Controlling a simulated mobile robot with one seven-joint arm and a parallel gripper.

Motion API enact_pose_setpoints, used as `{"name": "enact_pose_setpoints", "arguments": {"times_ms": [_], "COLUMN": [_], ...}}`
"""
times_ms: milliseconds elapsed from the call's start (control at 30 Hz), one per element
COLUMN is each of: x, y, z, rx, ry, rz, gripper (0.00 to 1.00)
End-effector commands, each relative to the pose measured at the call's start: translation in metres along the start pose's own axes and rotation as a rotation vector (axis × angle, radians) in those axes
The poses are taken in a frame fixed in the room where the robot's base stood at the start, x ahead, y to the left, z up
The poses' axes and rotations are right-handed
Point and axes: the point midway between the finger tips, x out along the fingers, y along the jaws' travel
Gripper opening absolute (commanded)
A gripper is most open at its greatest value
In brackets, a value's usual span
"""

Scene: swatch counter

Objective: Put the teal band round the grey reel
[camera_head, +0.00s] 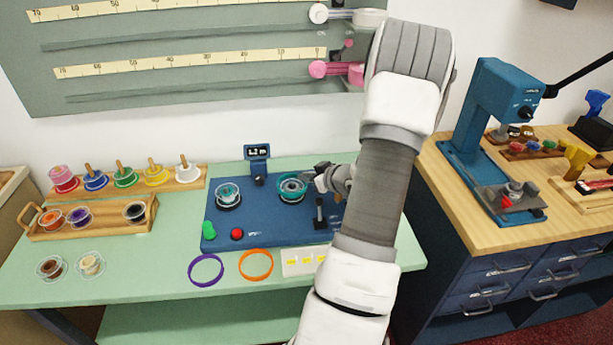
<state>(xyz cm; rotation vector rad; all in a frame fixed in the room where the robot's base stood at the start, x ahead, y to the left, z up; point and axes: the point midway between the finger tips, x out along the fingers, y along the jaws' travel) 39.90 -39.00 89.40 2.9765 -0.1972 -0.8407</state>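The teal band (279,190) is a ring at the right-hand spindle of the blue machine. A greyish reel (292,186) shows inside its outline. I cannot tell whether the band sits down round this reel or is held just above it. My gripper (318,181) is at the band's right edge, reaching in from the right. Its fingers are small and dark here, and I cannot tell whether they are shut on the band. My arm hides part of the machine's right side.
A purple band (206,270) and an orange band (256,264) lie in front. A wooden tray (95,232) and spool rack (130,188) stand left. A blue press (495,130) stands right.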

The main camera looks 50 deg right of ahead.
Motion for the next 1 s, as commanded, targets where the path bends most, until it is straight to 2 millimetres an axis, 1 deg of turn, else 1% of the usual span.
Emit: {"name": "enact_pose_setpoints", "arguments": {"times_ms": [233,300,367,400,433,1000], "x": [0.0019,0.0015,0.0015,0.0015,0.0016,0.0023], "y": [-0.0003,-0.0002,-0.0003,-0.0004,-0.0005,-0.0031], "z": [0.003,0.0024,0.0025,0.0025,0.0025,0.0032], "rx": [0.0,0.0,0.0,0.0,0.0,0.0], "ry": [0.0,0.0,0.0,0.0,0.0,-0.002], "rz": [0.0,0.0,0.0,0.0,-0.001,-0.006], "gripper": [0.0,0.16,0.27,0.34,0.38,0.38]}}
